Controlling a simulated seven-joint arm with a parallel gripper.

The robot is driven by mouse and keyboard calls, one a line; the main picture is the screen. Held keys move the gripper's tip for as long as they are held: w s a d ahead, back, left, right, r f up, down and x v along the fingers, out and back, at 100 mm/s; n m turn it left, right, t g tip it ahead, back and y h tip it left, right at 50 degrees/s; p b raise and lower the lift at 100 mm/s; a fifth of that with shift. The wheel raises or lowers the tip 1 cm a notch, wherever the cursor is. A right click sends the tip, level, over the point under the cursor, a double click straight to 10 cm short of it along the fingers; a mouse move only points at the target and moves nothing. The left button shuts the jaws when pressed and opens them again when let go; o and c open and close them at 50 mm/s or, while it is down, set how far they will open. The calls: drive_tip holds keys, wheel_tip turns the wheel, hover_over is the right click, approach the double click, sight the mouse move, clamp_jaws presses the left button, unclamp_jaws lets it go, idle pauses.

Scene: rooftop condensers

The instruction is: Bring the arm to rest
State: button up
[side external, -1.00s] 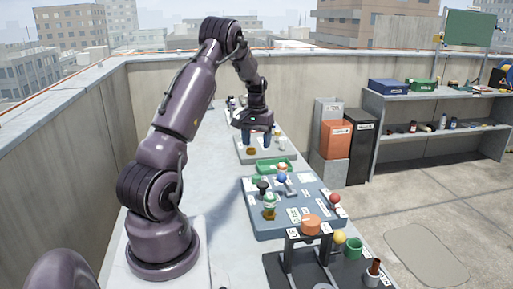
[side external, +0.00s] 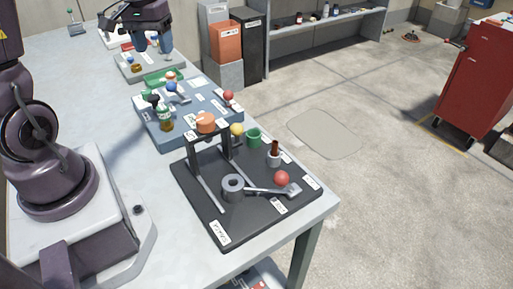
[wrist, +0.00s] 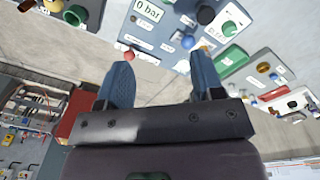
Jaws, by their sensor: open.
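My gripper (side external: 153,48) is near the top of the side external view, above the grey panel (side external: 128,73) at the far part of the bench. Its two blue fingers are apart with nothing between them. In the wrist view the gripper (wrist: 162,70) also shows open and empty, its fingers in front of the panels. Most of the upper arm is outside the side external view; my base is at the left.
A black board (side external: 240,225) with a stand, red ball and lever is at the front. A red cabinet (side external: 480,80) stands right.

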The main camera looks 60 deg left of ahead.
drive_tip(key=s+d+r+m+t, duration=0.1)
drive_tip(key=s+d+r+m, duration=0.1)
drive_tip(key=d, duration=0.5)
drive_tip(key=s+d+r+m+t, duration=0.2)
drive_tip(key=d+r+m, duration=0.1)
drive_tip(key=d, duration=0.4)
drive_tip(key=s+d+r+m+t, duration=0.2)
drive_tip(key=s+d+r+m, duration=0.1)
drive_tip(key=d, duration=0.5)
drive_tip(key=shift+r, duration=0.5)
